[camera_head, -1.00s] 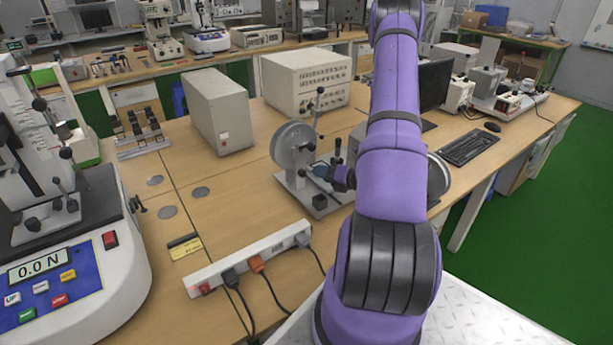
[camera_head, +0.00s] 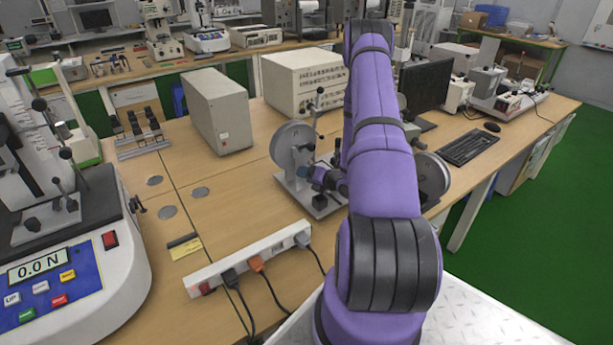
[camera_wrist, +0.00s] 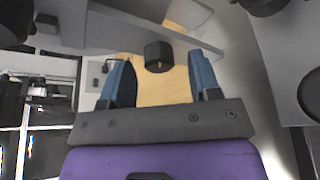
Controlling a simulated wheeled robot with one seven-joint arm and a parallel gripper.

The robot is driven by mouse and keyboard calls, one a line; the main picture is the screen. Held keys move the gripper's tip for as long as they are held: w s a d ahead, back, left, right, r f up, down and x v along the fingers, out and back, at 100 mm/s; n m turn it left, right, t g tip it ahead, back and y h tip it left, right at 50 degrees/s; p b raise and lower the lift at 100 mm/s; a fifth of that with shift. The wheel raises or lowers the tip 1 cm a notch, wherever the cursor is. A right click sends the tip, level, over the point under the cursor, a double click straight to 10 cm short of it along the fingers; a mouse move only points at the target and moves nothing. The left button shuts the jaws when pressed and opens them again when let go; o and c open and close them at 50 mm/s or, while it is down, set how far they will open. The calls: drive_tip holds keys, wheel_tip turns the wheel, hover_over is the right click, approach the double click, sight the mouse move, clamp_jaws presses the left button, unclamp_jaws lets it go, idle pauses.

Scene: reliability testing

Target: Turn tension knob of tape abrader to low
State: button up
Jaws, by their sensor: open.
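The tape abrader shows in the head view as a grey machine with a round disc (camera_head: 291,146) on a flat metal base (camera_head: 325,207). A second disc (camera_head: 432,175) shows to the right, behind my arm. My gripper (camera_head: 308,173) is low at the machine's front, partly hidden by my arm. In the wrist view my gripper (camera_wrist: 162,82) is open, with two blue fingers apart. A dark round knob (camera_wrist: 158,56) lies between and just beyond the fingertips, with no clear contact. I cannot read its setting.
A thin upright lever (camera_head: 318,103) with a dark ball end stands on the machine. A power strip (camera_head: 248,258) with cables lies in front. A grey box (camera_head: 217,110) and a white instrument (camera_head: 305,80) stand behind. The table at left centre is mostly clear.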

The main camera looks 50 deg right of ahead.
drive_tip(key=shift+w, duration=0.2)
drive_tip(key=c, duration=0.9)
drive_tip(key=n+g+h, duration=0.1)
drive_tip(key=n+h, duration=0.1)
drive_tip(key=n, duration=0.2)
drive_tip(key=shift+a, duration=0.15)
drive_tip(key=n+g+h, duration=0.1)
drive_tip(key=n+h, duration=0.2)
drive_tip(key=n, duration=0.1)
idle(0.6)
drive_tip(key=o, duration=0.9)
